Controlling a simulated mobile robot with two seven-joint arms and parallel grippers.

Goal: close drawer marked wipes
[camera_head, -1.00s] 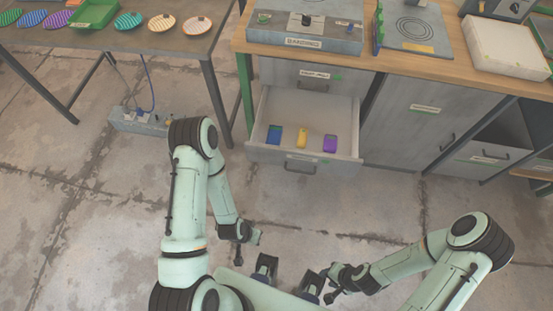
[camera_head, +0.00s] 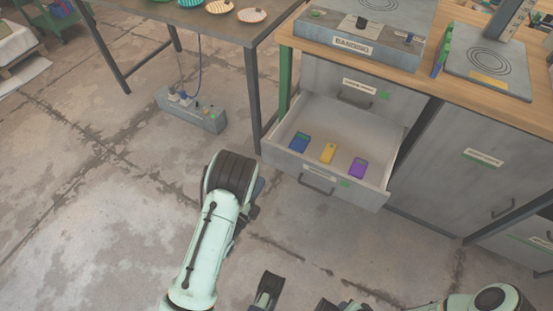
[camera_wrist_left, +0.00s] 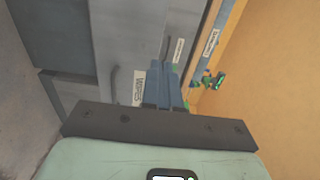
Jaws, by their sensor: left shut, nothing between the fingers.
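In the head view the lower drawer (camera_head: 362,194) of the grey cabinet stands open, with a handle and a label too small to read. Blue (camera_head: 299,142), yellow (camera_head: 328,153) and purple (camera_head: 358,168) items lie inside it. My left gripper is mostly hidden behind its own arm, in front of the drawer's left side. In the left wrist view, my left gripper (camera_wrist_left: 168,72) is shut and empty, pointing along the cabinet fronts. A label (camera_wrist_left: 138,88) and a handle (camera_wrist_left: 113,84) show just left of its fingers; contact cannot be told. My right gripper is not clearly seen.
A closed drawer (camera_head: 340,77) is above the open one. A machine (camera_head: 365,42) marked BANDING stands on the worktop. A power strip (camera_head: 192,110) lies on the floor to the left, by a table (camera_head: 205,28). The floor before the drawer is open.

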